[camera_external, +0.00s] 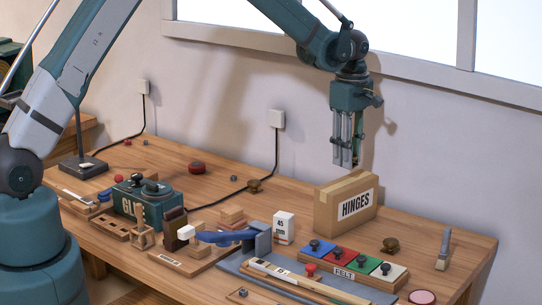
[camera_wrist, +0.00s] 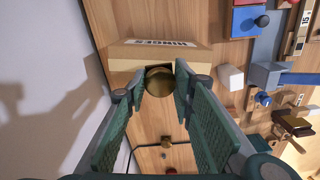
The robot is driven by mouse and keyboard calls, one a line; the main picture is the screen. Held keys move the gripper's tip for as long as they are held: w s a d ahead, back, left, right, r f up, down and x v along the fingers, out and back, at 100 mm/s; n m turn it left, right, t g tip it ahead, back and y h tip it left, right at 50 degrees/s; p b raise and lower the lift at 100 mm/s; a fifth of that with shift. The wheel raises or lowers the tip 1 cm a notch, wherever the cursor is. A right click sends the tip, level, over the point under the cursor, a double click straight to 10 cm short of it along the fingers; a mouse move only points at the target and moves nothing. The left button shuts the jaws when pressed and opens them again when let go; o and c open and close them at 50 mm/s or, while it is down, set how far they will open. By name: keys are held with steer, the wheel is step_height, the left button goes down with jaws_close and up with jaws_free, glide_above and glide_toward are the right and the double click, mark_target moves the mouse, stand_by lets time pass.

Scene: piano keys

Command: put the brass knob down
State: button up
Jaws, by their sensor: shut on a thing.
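My gripper (camera_external: 345,160) points down, high above the bench beside the cardboard box marked HINGES. In the wrist view, my gripper (camera_wrist: 160,84) is shut on a round brass knob (camera_wrist: 159,80), held between its fingertips. The held knob is mostly hidden by the fingers in the external view. Another brass knob (camera_external: 390,244) stands on the bench right of the box, and one more small brass knob (camera_external: 254,186) sits near the wall; that one also shows below the held knob in the wrist view (camera_wrist: 166,141).
The HINGES box (camera_external: 335,212) stands close under my gripper. A blue-handled tool (camera_external: 222,237), a white 45 mm box (camera_external: 284,228) and a green GLUE box (camera_external: 145,200) stand left.

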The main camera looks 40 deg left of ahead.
mark_target(348, 182)
steer(key=shift+f, duration=0.3)
steer(key=shift+f, duration=1.9)
steer(key=shift+f, duration=0.15)
steer(key=o, duration=1)
steer(key=shift+c, duration=0.2)
steer(key=shift+r, duration=0.25)
step_height(348, 182, up, 12)
steer(key=shift+f, duration=0.1)
